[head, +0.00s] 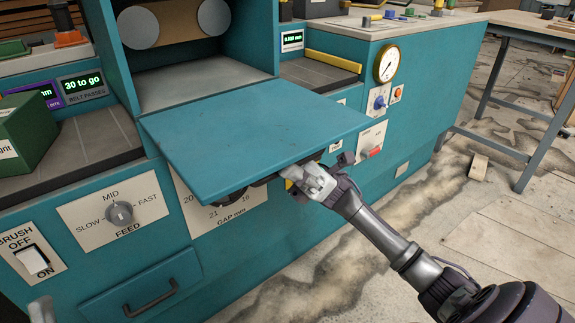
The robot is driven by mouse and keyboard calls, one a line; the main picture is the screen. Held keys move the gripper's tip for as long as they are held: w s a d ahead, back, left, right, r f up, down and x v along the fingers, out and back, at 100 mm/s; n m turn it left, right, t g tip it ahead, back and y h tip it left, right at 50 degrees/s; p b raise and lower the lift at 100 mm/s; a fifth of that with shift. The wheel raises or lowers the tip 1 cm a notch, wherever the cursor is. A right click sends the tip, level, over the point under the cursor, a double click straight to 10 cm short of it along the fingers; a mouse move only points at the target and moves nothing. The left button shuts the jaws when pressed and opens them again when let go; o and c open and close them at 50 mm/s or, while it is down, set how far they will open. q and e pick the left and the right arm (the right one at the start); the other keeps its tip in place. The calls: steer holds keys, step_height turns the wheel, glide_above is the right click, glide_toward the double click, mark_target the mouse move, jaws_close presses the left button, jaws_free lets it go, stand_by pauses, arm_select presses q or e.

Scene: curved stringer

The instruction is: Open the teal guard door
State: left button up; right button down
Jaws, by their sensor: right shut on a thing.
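The teal guard door (250,132) is swung down and lies out nearly flat in front of the machine's opening, so the chamber behind it shows. My right gripper (308,182) is at the door's front right edge, reaching in from the lower right. It is shut on the door at or under that edge. The exact part between its fingers is hidden by the panel and the gripper itself. Of my left gripper, only what looks like a small grey tip (42,311) shows at the bottom left, too little to tell its state.
Two pale rollers and a brown belt (178,22) show in the open chamber. The GAP scale (218,207) is partly under the door. A FEED knob (120,213), a drawer handle (150,297) and a gauge (387,63) stick out from the machine. Floor on the right is mostly free.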

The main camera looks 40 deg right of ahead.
mark_target(290, 142)
steer(key=r+m+t+p, duration=0.2)
steer(key=r+m, duration=0.1)
steer(key=shift+s+t+y+p, duration=0.2)
steer(key=shift+t+y+p, duration=0.1)
steer(key=shift+t+y, duration=0.1)
step_height(290, 142, up, 2)
steer(key=m+t+p, duration=0.2)
steer(key=m, duration=0.1)
steer(key=shift+t, duration=0.4)
arm_select(q)
steer(key=w+f+g+y, duration=0.2)
steer(key=f+g, duration=0.4)
steer(key=f, duration=0.2)
steer(key=w+a+f+g+y, duration=0.1)
steer(key=w+f+g+y, duration=0.1)
steer(key=f+g, duration=0.3)
step_height(290, 142, down, 4)
steer(key=shift+w+a+r+g, duration=0.15)
steer(key=shift+w+r+g, duration=0.1)
steer(key=shift+g, duration=0.15)
arm_select(e)
steer(key=c, duration=1.2)
jaws_free()
steer(key=shift+d, duration=0.1)
steer(key=v, duration=1.2)
steer(key=shift+f, duration=0.2)
